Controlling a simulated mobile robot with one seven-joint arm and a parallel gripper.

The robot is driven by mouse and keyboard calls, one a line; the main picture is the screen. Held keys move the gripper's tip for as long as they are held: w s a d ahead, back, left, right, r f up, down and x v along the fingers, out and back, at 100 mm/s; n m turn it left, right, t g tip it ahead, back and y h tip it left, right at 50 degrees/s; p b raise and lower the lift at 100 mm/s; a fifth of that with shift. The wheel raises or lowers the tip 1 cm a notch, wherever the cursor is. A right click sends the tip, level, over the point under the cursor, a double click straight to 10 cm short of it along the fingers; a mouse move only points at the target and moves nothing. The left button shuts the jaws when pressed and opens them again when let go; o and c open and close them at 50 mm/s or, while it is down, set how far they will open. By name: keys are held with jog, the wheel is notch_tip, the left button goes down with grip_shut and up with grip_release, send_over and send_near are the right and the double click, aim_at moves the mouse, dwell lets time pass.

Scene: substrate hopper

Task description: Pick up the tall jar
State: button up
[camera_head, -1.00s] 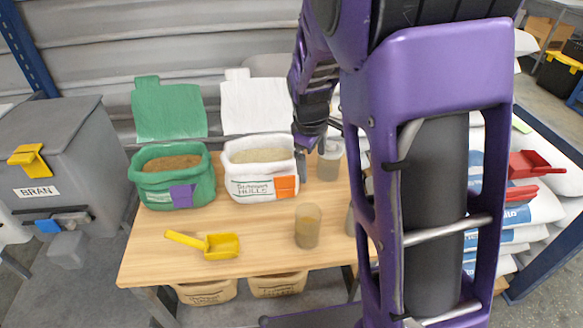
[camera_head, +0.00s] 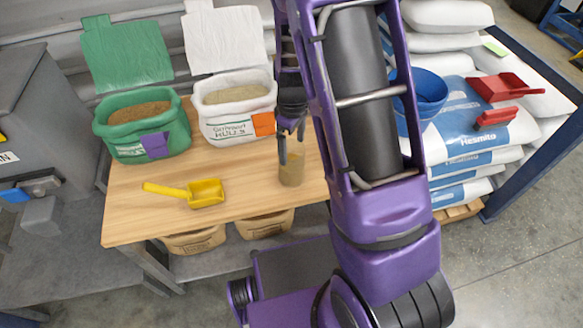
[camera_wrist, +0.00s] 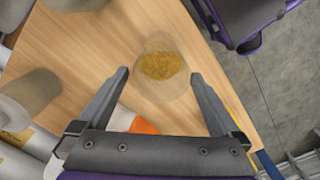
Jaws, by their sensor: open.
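A clear jar (camera_head: 291,171) with tan grain inside stands upright near the front right of the wooden table. It also shows from above in the wrist view (camera_wrist: 162,76), framed by the two fingers. My gripper (camera_head: 292,152) is open above this jar and points down, with a finger toward each side; I cannot tell whether they touch it. More jar-like containers (camera_wrist: 36,90) stand at the left of the wrist view, one with yellowish contents (camera_wrist: 14,113). I cannot tell from these views which jar is the tallest. My arm hides part of the table's right side.
A green sack (camera_head: 142,128) and a white sack (camera_head: 236,108) stand open at the table's back. A yellow scoop (camera_head: 205,193) lies on the table (camera_head: 140,220) at front left. Stacked bags (camera_head: 475,130), a blue bucket (camera_head: 424,95) and a red scoop (camera_head: 495,86) are at right.

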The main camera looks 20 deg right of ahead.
aim_at(292, 158)
notch_tip(292, 158, down, 6)
jog(key=shift+r+b, duration=0.15)
jog(key=shift+b, duration=0.35)
grip_shut()
dwell(0.3)
